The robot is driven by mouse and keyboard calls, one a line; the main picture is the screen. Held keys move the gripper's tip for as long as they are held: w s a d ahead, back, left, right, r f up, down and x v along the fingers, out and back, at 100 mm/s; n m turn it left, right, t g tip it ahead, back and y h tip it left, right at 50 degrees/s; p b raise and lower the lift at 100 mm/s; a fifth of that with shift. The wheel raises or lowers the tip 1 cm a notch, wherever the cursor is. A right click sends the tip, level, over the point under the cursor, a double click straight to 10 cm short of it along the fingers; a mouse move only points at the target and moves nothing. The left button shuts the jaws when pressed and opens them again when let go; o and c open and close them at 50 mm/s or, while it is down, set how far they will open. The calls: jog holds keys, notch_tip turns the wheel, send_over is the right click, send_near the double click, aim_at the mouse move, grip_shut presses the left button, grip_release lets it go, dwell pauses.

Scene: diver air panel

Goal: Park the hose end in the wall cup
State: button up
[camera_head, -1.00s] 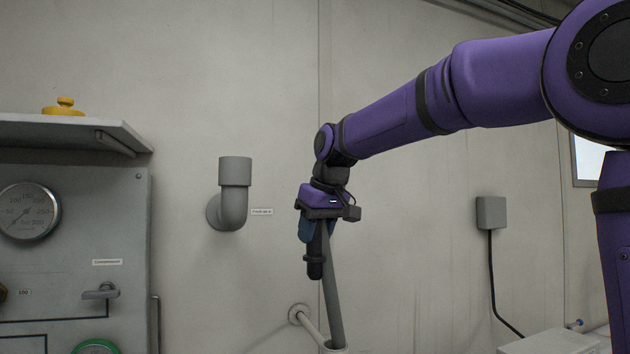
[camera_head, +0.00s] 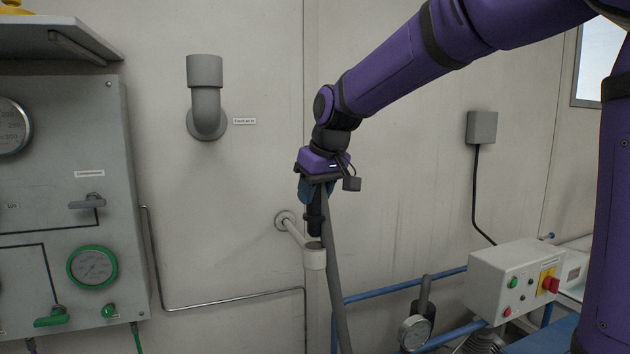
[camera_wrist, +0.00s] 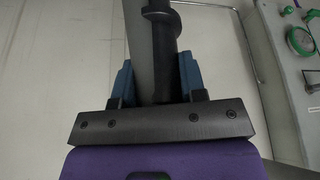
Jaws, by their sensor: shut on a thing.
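My gripper (camera_head: 316,192) points down with its blue fingers shut on the hose end (camera_head: 314,218), a black stepped fitting. The grey hose (camera_head: 334,275) runs down beside the fitting, on its right. The wall cup (camera_head: 314,260) is a pale round cup on a short arm from a wall flange (camera_head: 285,222). In the head view the fitting's lower tip appears right at the cup's rim; I cannot tell whether it is above, in front of or inside it. In the wrist view the fitting (camera_wrist: 160,45) and the hose (camera_wrist: 138,40) lie between the fingers.
A grey elbow pipe (camera_head: 206,105) juts from the wall at upper left. The gauge panel (camera_head: 60,170) stands at left. A control box (camera_head: 515,285) and blue rails (camera_head: 400,287) are at lower right. The wall around the cup is mostly clear.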

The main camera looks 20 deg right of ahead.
aim_at(315, 219)
jog(key=shift+f, duration=0.35)
jog(key=shift+f, duration=0.15)
dwell(0.4)
jog(key=shift+f, duration=2.45)
jog(key=o, duration=1.1)
jog(key=v, duration=1)
jog(key=shift+s+r, duration=0.2)
jog(key=shift+r, duration=0.1)
